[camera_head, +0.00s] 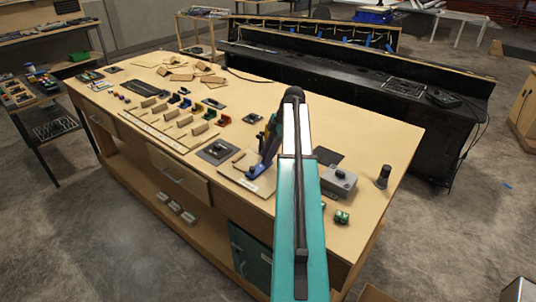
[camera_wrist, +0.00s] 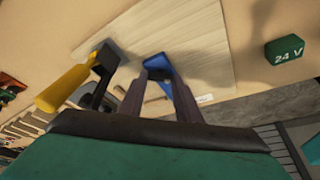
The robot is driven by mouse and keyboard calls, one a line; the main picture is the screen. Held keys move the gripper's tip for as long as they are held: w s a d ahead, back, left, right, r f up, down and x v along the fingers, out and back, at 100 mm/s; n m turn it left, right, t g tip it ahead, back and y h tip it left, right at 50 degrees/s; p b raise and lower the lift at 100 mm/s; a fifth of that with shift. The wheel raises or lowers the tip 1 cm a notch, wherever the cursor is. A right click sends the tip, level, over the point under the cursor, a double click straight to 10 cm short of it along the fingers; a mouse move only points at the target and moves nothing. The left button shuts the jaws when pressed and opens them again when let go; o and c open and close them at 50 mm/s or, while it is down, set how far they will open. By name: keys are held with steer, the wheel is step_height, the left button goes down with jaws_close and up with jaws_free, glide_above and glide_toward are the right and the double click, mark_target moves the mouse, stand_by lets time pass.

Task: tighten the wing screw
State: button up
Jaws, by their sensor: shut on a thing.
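My gripper (camera_wrist: 160,79) is low over a pale wooden board (camera_wrist: 205,40) in the wrist view. Its two dark fingers are shut on a blue piece, which looks like the wing screw (camera_wrist: 158,63). The fingers hide part of it, so its thread and seat do not show. In the head view my arm reaches over the bench, and the board (camera_head: 252,185) shows beside the gripper end. The grip itself is hidden there.
A yellow-handled tool with a black head (camera_wrist: 68,88) stands close left of my fingers. A green 24 V block (camera_wrist: 284,50) lies to the right. A grey box (camera_head: 339,180) and a dark cylinder (camera_head: 383,176) stand on the bench (camera_head: 388,135). Small parts fill its left half.

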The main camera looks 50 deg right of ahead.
steer(key=shift+f+m+b, duration=0.1)
steer(key=shift+m+b, duration=0.3)
steer(key=m, duration=0.1)
steer(key=m+t+b, duration=0.1)
steer(key=m+h+b, duration=0.1)
steer(key=shift+s+a+m, duration=0.2)
steer(key=shift+a+m, duration=0.05)
steer(key=shift+m, duration=0.05)
steer(key=m+t+h+b, duration=0.1)
steer(key=m, duration=0.3)
steer(key=shift+a, duration=0.15)
steer(key=shift+m+h+b, duration=0.4)
steer(key=shift+m+h, duration=0.2)
steer(key=shift+m, duration=0.4)
steer(key=o, duration=1.1)
steer(key=shift+r, duration=0.25)
